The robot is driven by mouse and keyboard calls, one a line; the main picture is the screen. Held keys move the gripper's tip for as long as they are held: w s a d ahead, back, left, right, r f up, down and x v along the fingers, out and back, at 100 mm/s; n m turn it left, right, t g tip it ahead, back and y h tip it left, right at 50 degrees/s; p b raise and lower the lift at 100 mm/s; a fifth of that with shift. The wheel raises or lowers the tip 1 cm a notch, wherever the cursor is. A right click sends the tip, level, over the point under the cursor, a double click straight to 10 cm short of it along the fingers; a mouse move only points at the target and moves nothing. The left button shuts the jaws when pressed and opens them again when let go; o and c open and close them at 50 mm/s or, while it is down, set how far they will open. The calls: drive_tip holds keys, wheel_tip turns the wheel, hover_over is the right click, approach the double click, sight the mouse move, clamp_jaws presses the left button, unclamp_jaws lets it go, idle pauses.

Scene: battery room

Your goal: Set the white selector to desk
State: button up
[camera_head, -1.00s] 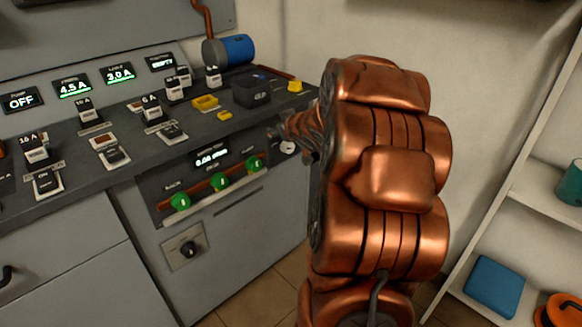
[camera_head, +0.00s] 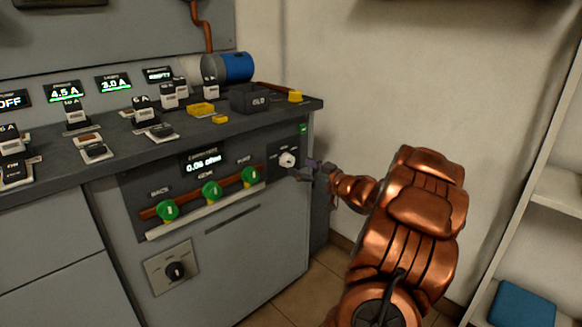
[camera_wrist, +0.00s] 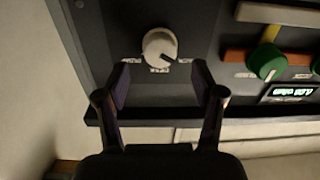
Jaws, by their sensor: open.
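The white selector (camera_head: 288,159) is a round knob on a dark panel at the right end of the cabinet front. It also shows in the wrist view (camera_wrist: 159,47), with a dark pointer mark toward its lower right in that picture. Small labels stand around it, too blurred to read. My gripper (camera_head: 308,168) is open and empty just in front of the panel. In the wrist view its two fingertips (camera_wrist: 160,85) lie either side of the knob's lower edge in the picture, and no contact with the knob shows.
Green knobs (camera_head: 211,190) sit along a copper bar left of the selector. A black rotary switch (camera_head: 175,270) is lower on the cabinet. The grey countertop (camera_head: 190,142) overhangs above.

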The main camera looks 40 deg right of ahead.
sight(291, 163)
drive_tip(key=shift+w+b, duration=0.7)
drive_tip(key=shift+w, duration=1.85)
drive_tip(key=shift+c, duration=0.3)
drive_tip(key=c, duration=1.1)
